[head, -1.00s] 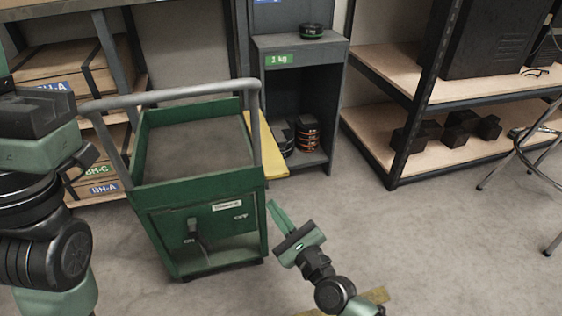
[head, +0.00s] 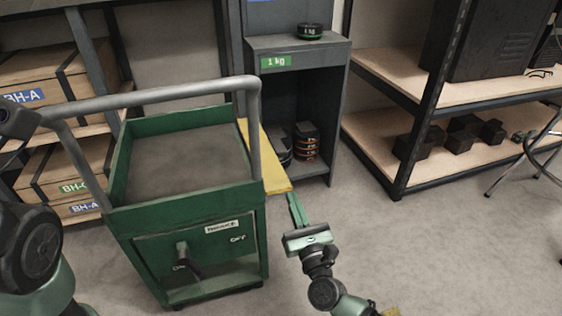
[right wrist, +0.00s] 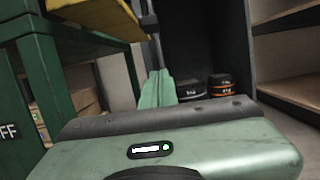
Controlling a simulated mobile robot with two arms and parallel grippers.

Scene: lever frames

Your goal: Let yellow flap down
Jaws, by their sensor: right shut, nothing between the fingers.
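The yellow flap (head: 264,165) sticks out along the right side of the green cart (head: 195,228), near the height of its top. In the right wrist view the flap (right wrist: 92,17) is overhead, seen from below. My right gripper (head: 291,199) is shut and empty, its fingers pointing up and away, close by the flap's near right corner in the head view. In the right wrist view its fingers (right wrist: 156,78) appear below the flap; I cannot tell whether they touch it. Of my left arm only links show at the left edge; its fingers are not seen.
The cart has a grey handle (head: 160,97) and a lever (head: 184,255) between ON and OFF marks. A dark cabinet (head: 338,110) with stacked discs (head: 306,140) stands behind the flap. Shelving (head: 405,180) is at right. Floor to the gripper's right is clear.

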